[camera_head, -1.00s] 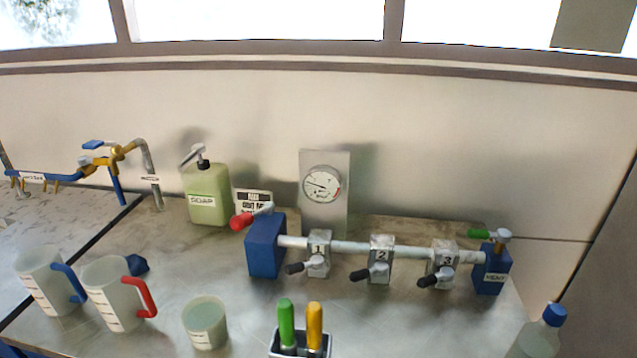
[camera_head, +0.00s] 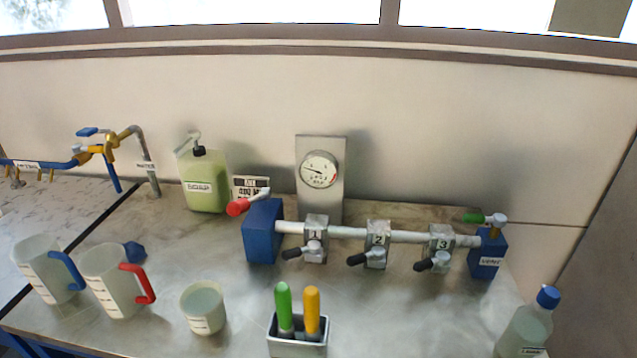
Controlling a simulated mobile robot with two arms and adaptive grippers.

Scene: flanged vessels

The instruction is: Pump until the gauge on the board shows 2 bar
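The round gauge (camera_head: 319,169) is on an upright grey board (camera_head: 335,200) at the back of the bench. Its thin needle points to the left side of the dial; the figures are too small to read. In front of it a white pipe (camera_head: 345,233) runs from a blue block (camera_head: 262,232) on the left to a blue block marked VENT (camera_head: 487,255) on the right. A lever with a red grip (camera_head: 238,207) sits on the left block. Three numbered valves, 1 (camera_head: 316,238), 2 (camera_head: 377,245) and 3 (camera_head: 440,248), have black handles. A green-handled valve (camera_head: 475,218) tops the right block. Neither gripper shows.
A soap pump bottle (camera_head: 204,184) stands left of the gauge. Two jugs (camera_head: 112,282) (camera_head: 45,270), a beaker (camera_head: 203,308), a holder (camera_head: 297,347) with green and yellow handles, and a blue-capped bottle (camera_head: 525,330) line the front. Bench between pipe and beaker is clear.

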